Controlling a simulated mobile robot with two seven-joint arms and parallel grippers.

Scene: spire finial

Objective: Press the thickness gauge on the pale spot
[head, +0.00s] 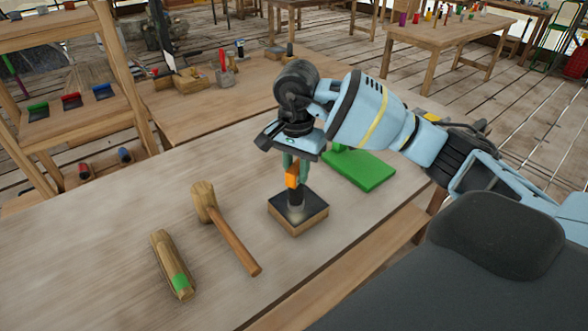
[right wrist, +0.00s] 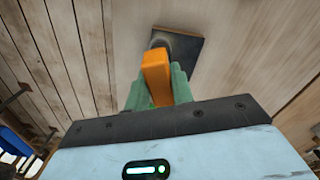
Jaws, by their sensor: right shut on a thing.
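My right gripper (head: 291,163) points down over the table and its green fingers are shut on the orange thickness gauge (head: 292,175). In the right wrist view the gauge (right wrist: 157,75) sits between the green fingertips (right wrist: 158,88). Below it lies a square wooden block with a dark top (head: 283,203); the same dark top (right wrist: 187,52) shows in the right wrist view. A pale spot (head: 296,211) shows on the dark top, right at the gauge's lower end. I cannot tell whether the gauge touches it. My left gripper is not in view.
A wooden mallet (head: 231,236) and a wooden piece with a green band (head: 172,265) lie left of the block on the table (head: 120,215). A green stand (head: 365,172) is behind and right of the block. A shelf (head: 60,125) stands at the left.

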